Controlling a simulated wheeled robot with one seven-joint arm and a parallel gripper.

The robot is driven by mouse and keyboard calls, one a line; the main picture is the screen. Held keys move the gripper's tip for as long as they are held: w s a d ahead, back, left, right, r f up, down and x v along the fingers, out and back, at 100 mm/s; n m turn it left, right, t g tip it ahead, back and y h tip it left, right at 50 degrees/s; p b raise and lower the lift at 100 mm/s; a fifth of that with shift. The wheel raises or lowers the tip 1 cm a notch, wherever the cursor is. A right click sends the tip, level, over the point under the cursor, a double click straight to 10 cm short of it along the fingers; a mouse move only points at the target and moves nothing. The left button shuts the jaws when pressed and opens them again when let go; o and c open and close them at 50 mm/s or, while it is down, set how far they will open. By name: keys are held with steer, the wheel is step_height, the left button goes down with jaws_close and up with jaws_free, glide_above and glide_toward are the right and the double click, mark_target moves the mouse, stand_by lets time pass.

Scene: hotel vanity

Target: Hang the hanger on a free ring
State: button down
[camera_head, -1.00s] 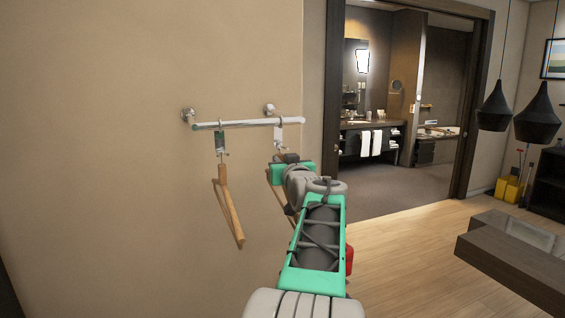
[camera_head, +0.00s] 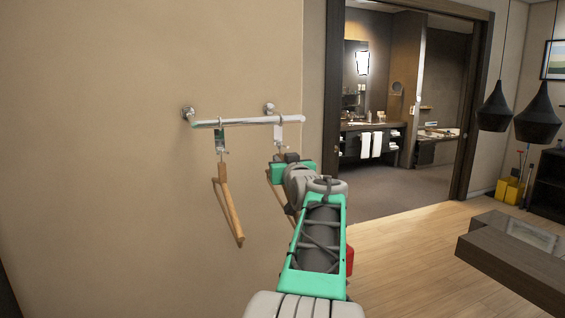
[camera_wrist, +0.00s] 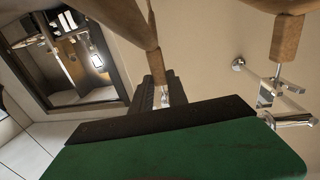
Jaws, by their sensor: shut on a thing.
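A chrome rail (camera_head: 250,122) on the wall carries two ring fittings. The left ring fitting (camera_head: 219,140) holds a wooden hanger (camera_head: 229,202), which hangs tilted. That hanger also shows at the upper right of the wrist view (camera_wrist: 273,40). My gripper (camera_head: 288,158) is just below the right ring fitting (camera_head: 279,133). It is shut on the metal stem of a second wooden hanger (camera_wrist: 118,22); part of this hanger's wood shows left of my arm in the head view. My gripper hides its top, so I cannot tell whether it touches the right ring.
The beige wall (camera_head: 120,170) is close behind the rail and hangers. A doorway to a bathroom with a vanity (camera_head: 371,138) is to the right. Black pendant lamps (camera_head: 537,118) and a dark table (camera_head: 515,262) are far right. The floor between is clear.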

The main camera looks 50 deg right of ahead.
steer(key=shift+f+b, duration=0.3)
steer(key=shift+b, duration=0.25)
stand_by(0.4)
steer(key=c, duration=1.2)
jaws_free()
steer(key=shift+f, duration=0.1)
